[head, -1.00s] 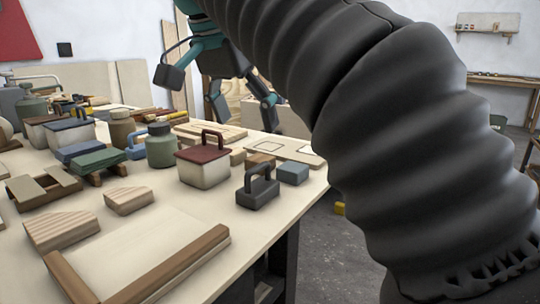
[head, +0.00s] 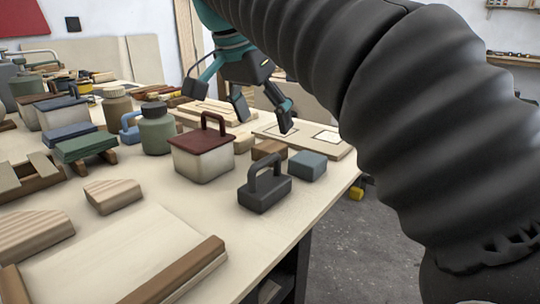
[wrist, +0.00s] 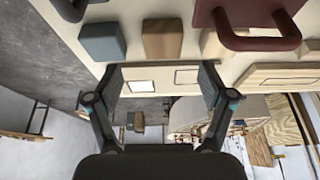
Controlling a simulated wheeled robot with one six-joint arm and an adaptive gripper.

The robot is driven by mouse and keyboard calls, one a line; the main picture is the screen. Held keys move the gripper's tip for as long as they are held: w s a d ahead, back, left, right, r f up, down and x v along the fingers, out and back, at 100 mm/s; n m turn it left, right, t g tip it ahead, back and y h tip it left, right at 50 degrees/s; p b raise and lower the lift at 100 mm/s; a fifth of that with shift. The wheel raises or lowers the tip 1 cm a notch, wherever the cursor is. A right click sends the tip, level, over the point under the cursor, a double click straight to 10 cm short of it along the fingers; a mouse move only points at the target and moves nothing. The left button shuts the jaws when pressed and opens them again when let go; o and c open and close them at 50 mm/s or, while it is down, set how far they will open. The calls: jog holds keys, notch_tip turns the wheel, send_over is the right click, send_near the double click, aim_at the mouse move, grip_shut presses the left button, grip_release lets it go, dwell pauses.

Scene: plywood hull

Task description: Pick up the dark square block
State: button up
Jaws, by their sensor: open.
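A black block with a raised handle (head: 265,192) stands upright near the table's right edge. It is partly cut off at the top left of the wrist view (wrist: 70,8). A smaller blue-grey square block (head: 307,166) sits to its right, near the edge, and also shows in the wrist view (wrist: 102,42). I cannot tell for sure which of the two the task names. My gripper (head: 265,112) is open and empty, above the far right part of the table, beyond both blocks. In the wrist view its fingers (wrist: 158,92) are spread apart, touching neither block.
A cream box with a red handled lid (head: 204,155) stands left of the black block. A brown wooden block (head: 270,148) and a flat board with square outlines (head: 340,149) lie behind. A green jar (head: 157,132) is farther left. A wood-edged panel (head: 110,262) lies in front.

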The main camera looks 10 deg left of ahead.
aim_at(270, 145)
jog(key=shift+b+x, duration=0.6)
jog(key=shift+x, duration=2.6)
jog(key=shift+w+a, duration=0.1)
jog(key=shift+a, duration=0.05)
jog(key=shift+c, duration=0.2)
jog(key=c, duration=1.1)
